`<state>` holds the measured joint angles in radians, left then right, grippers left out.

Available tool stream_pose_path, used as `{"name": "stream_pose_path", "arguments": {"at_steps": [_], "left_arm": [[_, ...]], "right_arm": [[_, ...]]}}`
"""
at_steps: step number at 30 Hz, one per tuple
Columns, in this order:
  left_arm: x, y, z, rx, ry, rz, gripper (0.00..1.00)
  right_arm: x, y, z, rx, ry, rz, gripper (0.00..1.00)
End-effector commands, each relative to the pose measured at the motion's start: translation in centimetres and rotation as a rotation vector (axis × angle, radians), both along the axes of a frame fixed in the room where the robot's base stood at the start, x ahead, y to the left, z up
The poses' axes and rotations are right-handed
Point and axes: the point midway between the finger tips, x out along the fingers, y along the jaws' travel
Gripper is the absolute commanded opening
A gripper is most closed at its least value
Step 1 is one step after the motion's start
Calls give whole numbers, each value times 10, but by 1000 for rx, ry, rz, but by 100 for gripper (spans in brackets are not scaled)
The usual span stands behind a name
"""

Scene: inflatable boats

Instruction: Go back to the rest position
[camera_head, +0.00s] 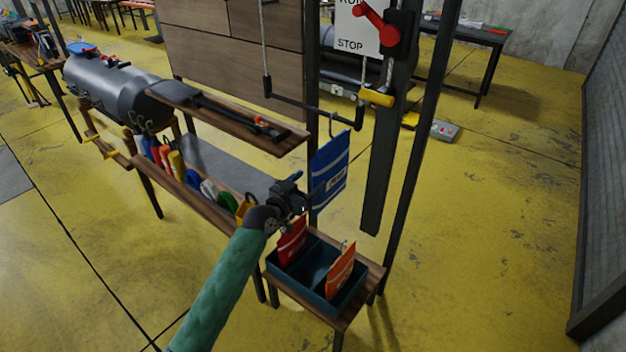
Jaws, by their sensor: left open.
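My left arm, in a green sleeve, comes in from the bottom of the head view. Its dark gripper (301,192) is open, above the back left of a small wooden stand and just left of a blue packet (330,171). The blue packet hangs from a hook under a dark bar. Whether the gripper touches it, I cannot tell. Below, a dark teal bin (318,299) holds a red packet (292,241) and an orange packet (341,270). My right gripper is not in view.
A wooden shelf (240,125) and a rack with several coloured tools (177,163) stand left of the gripper. Dark posts (408,165) and a red lever (377,24) on a RUN/STOP sign rise behind. The yellow floor (490,240) is clear at right.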

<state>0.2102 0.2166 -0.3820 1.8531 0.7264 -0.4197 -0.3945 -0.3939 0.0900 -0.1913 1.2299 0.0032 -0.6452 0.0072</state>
Motion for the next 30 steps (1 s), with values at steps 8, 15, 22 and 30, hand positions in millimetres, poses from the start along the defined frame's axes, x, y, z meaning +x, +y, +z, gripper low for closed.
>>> {"name": "stream_pose_path", "arguments": {"at_steps": [8,15,22,30], "left_arm": [[-4,4,-12,6,19,6,67],[-21,19,-112,61,174,54,67],[-63,43,-240,138,381,116,67],[-144,74,-383,236,628,185,67]], "right_arm": [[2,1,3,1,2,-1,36],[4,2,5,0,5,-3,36],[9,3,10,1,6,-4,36],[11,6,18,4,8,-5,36]]}}
